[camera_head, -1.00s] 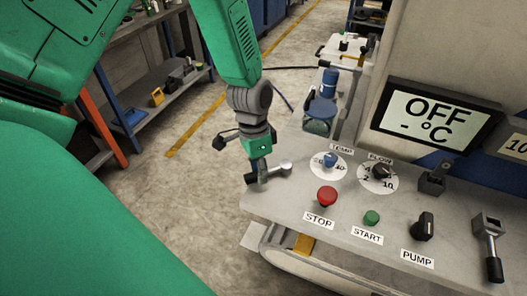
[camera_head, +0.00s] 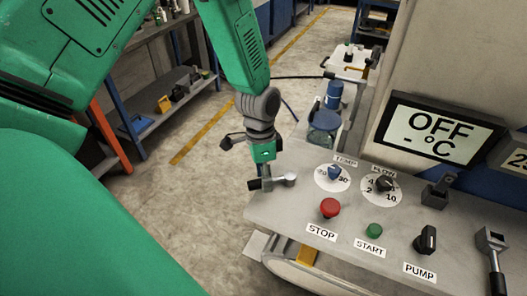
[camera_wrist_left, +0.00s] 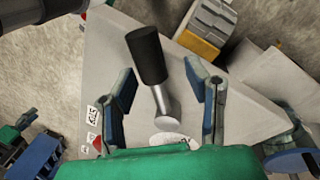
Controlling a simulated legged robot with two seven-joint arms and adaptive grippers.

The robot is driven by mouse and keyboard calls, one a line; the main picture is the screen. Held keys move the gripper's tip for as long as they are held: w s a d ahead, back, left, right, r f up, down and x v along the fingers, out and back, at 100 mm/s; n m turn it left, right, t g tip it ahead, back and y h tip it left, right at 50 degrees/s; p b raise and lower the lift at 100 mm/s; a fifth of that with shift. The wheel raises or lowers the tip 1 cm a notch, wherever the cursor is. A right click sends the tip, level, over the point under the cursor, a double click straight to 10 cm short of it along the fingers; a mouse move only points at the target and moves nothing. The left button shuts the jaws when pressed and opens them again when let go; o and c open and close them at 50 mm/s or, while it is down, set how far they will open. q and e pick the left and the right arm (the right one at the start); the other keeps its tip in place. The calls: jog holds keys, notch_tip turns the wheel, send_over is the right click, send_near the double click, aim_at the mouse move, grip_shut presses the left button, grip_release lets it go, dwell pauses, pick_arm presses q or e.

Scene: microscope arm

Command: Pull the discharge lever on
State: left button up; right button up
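A lever with a black cylindrical handle (camera_wrist_left: 147,55) and a metal shaft (camera_wrist_left: 162,103) sits at the panel's left edge; its metal knuckle (camera_head: 285,180) shows in the head view. No readable label for this lever shows. My left gripper (camera_head: 261,172) is over the lever's handle end. In the left wrist view my left gripper (camera_wrist_left: 168,85) is open, with one finger on each side of the lever and visible gaps between. A second lever (camera_head: 493,258) with a black handle stands at the panel's right edge. My right gripper is not in view.
The grey panel (camera_head: 290,222) carries a red STOP button (camera_head: 330,207), a green START button (camera_head: 374,230), a PUMP switch (camera_head: 426,240) and two dials. The screen (camera_head: 437,133) reads OFF. A blue container (camera_head: 333,95) stands behind. Open floor lies left of the panel.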

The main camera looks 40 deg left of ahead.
pick_arm(q)
jog(key=shift+s+f, duration=0.1)
jog(key=shift+s, duration=0.05)
jog(key=shift+a, duration=0.1)
notch_tip(320, 180, up, 12)
jog(key=w+a, duration=0.1)
jog(key=shift+w+a+f, duration=0.15)
jog(key=shift+w+a, duration=0.1)
jog(key=shift+a, duration=0.15)
dwell(0.3)
jog(key=shift+f, duration=0.1)
